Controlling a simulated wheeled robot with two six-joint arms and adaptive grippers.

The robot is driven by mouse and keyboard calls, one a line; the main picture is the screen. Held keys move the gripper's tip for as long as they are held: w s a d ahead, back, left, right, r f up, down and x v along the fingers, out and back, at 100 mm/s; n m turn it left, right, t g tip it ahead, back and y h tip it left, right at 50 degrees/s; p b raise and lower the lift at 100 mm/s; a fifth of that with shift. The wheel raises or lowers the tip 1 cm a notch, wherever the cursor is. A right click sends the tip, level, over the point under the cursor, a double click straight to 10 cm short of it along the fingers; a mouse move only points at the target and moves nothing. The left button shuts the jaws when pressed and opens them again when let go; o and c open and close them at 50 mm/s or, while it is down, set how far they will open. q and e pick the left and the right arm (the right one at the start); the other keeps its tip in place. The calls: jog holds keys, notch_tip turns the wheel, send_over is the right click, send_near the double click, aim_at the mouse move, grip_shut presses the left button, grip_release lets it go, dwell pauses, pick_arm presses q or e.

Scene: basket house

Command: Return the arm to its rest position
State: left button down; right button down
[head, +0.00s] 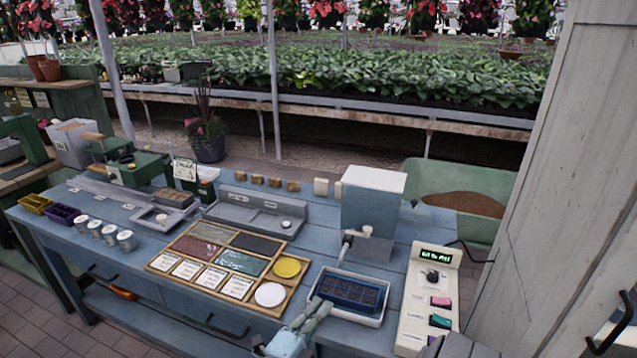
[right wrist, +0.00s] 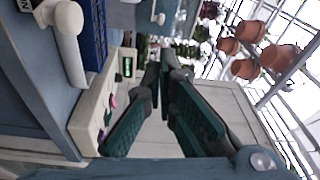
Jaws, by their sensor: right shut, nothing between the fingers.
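A white control panel (head: 426,300) with a lit display and coloured switches stands right of the tray. A wooden divided tray (head: 214,263) lies left. A white dispenser (head: 372,197) stands behind. A grey wooden wall (head: 550,170) closes the right side.

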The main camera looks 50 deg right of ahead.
jog(key=shift+r, duration=1.15)
